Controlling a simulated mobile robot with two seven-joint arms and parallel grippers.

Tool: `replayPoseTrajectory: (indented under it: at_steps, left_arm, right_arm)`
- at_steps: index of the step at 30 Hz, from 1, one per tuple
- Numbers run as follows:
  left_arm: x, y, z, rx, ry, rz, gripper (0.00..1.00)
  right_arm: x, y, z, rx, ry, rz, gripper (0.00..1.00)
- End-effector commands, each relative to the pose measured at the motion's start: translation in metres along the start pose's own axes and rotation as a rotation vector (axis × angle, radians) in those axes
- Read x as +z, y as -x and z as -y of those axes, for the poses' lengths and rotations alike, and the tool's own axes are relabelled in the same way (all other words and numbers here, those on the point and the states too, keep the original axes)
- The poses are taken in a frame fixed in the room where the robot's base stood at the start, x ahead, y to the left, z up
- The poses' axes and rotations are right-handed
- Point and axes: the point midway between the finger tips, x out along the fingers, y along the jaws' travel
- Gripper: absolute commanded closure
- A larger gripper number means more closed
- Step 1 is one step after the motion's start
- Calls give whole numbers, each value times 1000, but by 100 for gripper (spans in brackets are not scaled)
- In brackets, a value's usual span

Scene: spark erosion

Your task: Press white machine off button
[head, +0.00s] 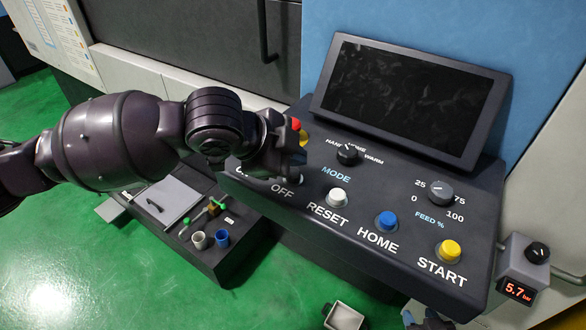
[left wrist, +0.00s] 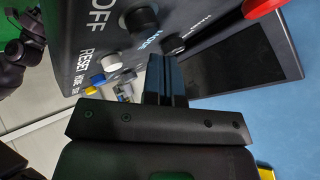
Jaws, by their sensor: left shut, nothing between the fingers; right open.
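The control panel (head: 330,215) is dark, with a row of labelled buttons. The OFF label (head: 284,191) shows just below my left gripper (head: 292,165), which hides the button above it in the head view. In the left wrist view a dark round OFF button (left wrist: 139,20) stands beside the OFF lettering. The left gripper's fingers (left wrist: 167,80) are shut and empty, over the panel near that button. I cannot tell whether they touch it. My right gripper (head: 430,321) is partly in view at the bottom edge, open.
White RESET (head: 337,197), blue HOME (head: 386,221) and yellow START (head: 449,250) buttons sit to the right. A red button (head: 296,124), a mode knob (head: 348,154) and a dark screen (head: 405,100) are close behind. A low dark tray (head: 232,262) with cups stands below left.

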Motion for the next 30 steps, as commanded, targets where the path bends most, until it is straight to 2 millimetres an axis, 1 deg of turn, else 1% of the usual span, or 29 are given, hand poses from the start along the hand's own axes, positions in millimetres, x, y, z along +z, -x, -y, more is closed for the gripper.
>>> replayPoseTrajectory:
  at_steps: [7,24,30]
  left_arm:
    - [-4,6,4,-2,-1,0,100]
    - [-24,33,24,-1,-1,0,100]
    - [-26,35,26,0,0,0,100]
  right_arm:
    - [-8,2,-1,0,0,-5,57]
    - [-42,29,-6,4,-2,-6,57]
    - [-48,31,-6,4,-2,-12,57]
